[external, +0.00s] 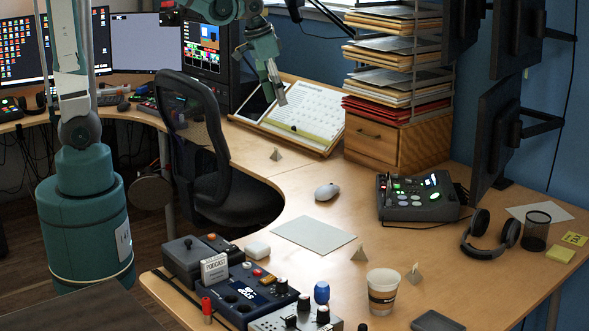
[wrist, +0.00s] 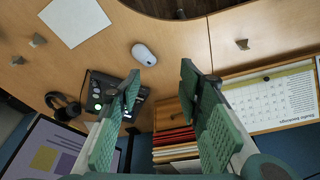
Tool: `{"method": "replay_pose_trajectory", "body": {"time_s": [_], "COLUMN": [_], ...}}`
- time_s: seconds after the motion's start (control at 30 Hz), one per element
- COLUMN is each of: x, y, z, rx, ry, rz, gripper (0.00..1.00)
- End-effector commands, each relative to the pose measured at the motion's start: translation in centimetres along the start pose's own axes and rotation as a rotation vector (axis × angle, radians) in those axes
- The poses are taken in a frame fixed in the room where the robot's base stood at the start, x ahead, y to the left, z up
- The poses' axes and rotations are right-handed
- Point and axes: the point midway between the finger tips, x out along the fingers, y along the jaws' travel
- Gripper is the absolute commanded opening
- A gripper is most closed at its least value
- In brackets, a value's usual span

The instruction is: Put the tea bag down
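Several small pyramid-shaped tea bags stand on the wooden desk (external: 300,185). One tea bag (external: 275,155) is alone near the desk's inner edge, and it shows at upper right in the wrist view (wrist: 242,44). Another tea bag (external: 361,253) stands behind the paper cup, and a third tea bag (external: 414,273) is to the cup's right. My gripper (external: 277,94) is above the desk, in front of the calendar in the external view. In the wrist view my gripper (wrist: 160,83) has its fingers wide apart with nothing between them.
A paper cup (external: 382,291), a white mouse (external: 326,191), a sheet of paper (external: 313,235) and a control console (external: 415,197) are on the desk. A calendar (external: 308,112) and a paper rack (external: 400,70) stand at the back. Open desk surrounds the mouse.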

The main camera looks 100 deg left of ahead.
Motion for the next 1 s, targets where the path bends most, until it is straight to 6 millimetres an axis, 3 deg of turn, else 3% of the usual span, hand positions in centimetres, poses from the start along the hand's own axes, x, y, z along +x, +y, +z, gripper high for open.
{"method": "replay_pose_trajectory", "body": {"time_s": [0.1, 0.4, 1.0], "x": [-1.5, -4.5, -8.5], "y": [2.6, 7.8, 15.7], "z": [1.7, 5.8, 15.7], "rx": [0.036, 0.116, 0.269], "ry": [0.027, 0.096, 0.231], "rz": [0.011, 0.042, 0.123], "gripper": [0.36, 0.36, 0.36]}}
